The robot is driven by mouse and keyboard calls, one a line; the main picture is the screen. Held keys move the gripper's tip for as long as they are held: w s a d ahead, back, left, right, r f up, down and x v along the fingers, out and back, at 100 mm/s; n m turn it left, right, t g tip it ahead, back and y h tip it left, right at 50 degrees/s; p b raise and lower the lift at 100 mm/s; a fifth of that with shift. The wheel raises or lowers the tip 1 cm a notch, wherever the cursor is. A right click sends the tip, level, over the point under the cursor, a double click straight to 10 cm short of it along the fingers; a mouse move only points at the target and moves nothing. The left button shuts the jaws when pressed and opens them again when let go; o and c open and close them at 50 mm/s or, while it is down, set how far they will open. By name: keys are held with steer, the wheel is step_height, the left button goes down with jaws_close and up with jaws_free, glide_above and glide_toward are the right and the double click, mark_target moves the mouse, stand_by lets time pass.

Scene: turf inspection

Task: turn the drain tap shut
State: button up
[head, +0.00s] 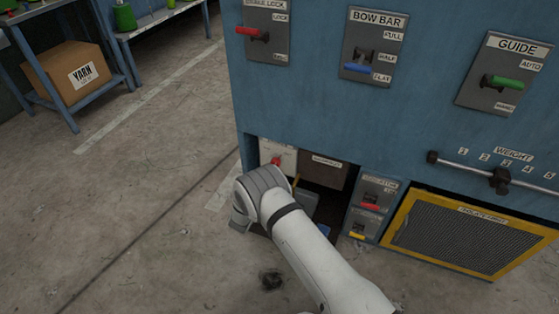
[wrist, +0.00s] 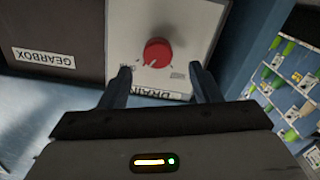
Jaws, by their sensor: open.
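The drain tap is a round red knob (wrist: 157,53) on a white panel (wrist: 197,27) labelled DRAIN, upside down in the wrist view. A small pale mark shows near the knob's lower left edge there. In the head view the red knob (head: 276,161) shows in the low recess of the blue machine, just past my wrist. My gripper (wrist: 160,70) is open, with one finger to each side and the knob centred just beyond the fingertips. I see no contact. In the head view my arm hides the gripper.
A dark gearbox (wrist: 50,30) stands beside the panel. The recess is tight: the isolator switches (head: 372,202) and a yellow-framed grille (head: 465,235) lie to its right in the head view. Levers (head: 263,34) are above. Open floor (head: 130,200) is at left.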

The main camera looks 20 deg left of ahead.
steer(key=w, duration=0.2)
steer(key=w+b, duration=0.1)
steer(key=w, duration=0.3)
steer(key=shift+w+d+b, duration=0.35)
steer(key=shift+w, duration=0.05)
steer(key=c, duration=1)
